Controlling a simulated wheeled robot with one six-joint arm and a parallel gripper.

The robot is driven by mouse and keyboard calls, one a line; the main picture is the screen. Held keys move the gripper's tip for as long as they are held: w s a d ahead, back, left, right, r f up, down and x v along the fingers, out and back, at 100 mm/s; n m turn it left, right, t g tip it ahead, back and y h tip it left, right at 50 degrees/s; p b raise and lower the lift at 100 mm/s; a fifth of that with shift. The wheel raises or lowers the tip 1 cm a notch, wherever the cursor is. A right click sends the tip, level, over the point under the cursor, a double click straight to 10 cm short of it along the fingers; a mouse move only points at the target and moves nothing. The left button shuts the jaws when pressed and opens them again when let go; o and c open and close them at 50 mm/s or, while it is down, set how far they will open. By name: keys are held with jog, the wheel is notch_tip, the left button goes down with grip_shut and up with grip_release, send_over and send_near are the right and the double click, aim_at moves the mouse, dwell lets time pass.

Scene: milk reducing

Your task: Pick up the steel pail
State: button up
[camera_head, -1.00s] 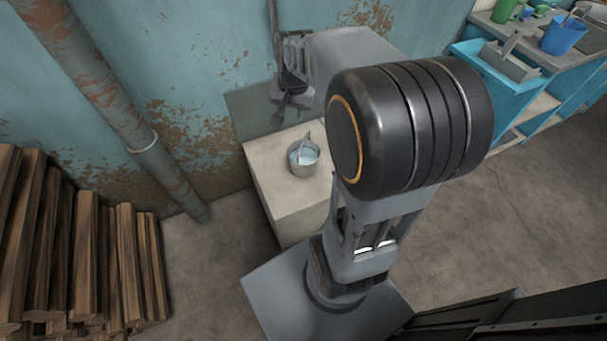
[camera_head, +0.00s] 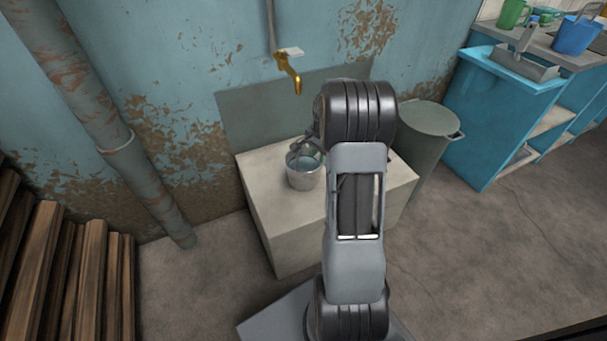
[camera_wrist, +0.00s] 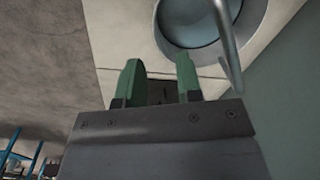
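The steel pail (camera_head: 303,174) stands upright on a pale block under the brass tap (camera_head: 288,70). Its handle sticks up at the right. In the wrist view the pail (camera_wrist: 168,18) shows at the top with its round opening, and its handle (camera_wrist: 228,50) slants down at the right. My gripper (camera_wrist: 157,68) has two green fingers, spread apart with nothing between them. They are just beside the pail, and I cannot tell if they touch it. In the head view my arm mostly hides the gripper, beside the pail's right rim.
The pale block (camera_head: 272,225) stands against the peeling blue wall. A grey lidded bin (camera_head: 428,125) is right of it, then a blue counter (camera_head: 500,115) with pails. A pipe (camera_head: 125,145) and stacked wood (camera_head: 75,265) are at the left. The floor at the right is clear.

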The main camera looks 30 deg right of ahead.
aim_at(316, 169)
jog(key=shift+w+a+f+b, duration=0.15)
jog(key=shift+f+b, duration=0.75)
jog(key=shift+f, duration=1.05)
jog(key=shift+w+a+f+b, duration=0.1)
jog(key=shift+f+b, duration=0.75)
jog(key=shift+f, duration=1.1)
jog(key=shift+r, duration=0.1)
jog(key=shift+c, duration=0.2)
grip_shut()
